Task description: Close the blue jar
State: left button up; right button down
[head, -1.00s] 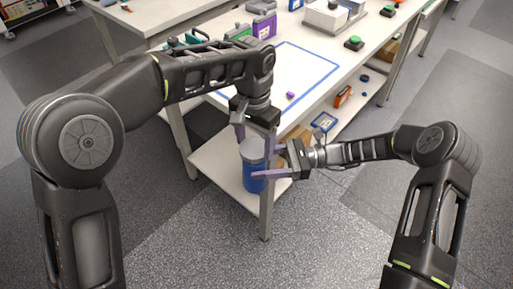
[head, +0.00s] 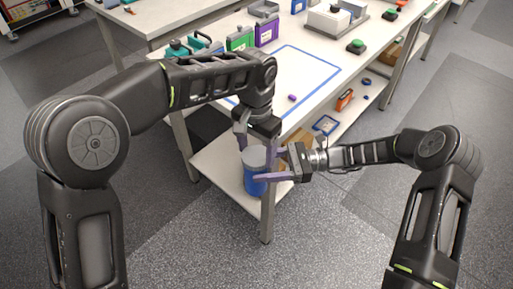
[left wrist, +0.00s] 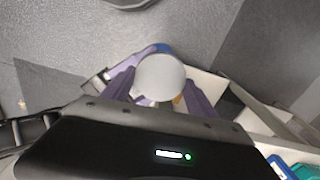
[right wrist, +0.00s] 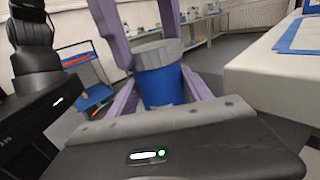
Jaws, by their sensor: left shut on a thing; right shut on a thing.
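The blue jar (head: 255,184) is upright at the near end of the workbench; its blue body also shows in the right wrist view (right wrist: 160,87). A grey round lid (head: 254,156) is on top of the jar, and no gap shows beneath it in the right wrist view (right wrist: 155,53). My left gripper (head: 256,148) points down from above, shut on the lid with a finger on each side. In the left wrist view the lid's top (left wrist: 160,77) is between the fingers. My right gripper (head: 268,166) comes in from the right, shut around the jar body.
The white workbench (head: 233,99) has a blue-outlined area with a small purple piece (head: 291,98). Green (head: 240,39) and purple (head: 266,30) cases stand behind it. A lower shelf (head: 208,163) lies below the jar. The floor in front is clear.

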pick_arm(q)
jog(key=shift+f, duration=0.6)
dwell(0.7)
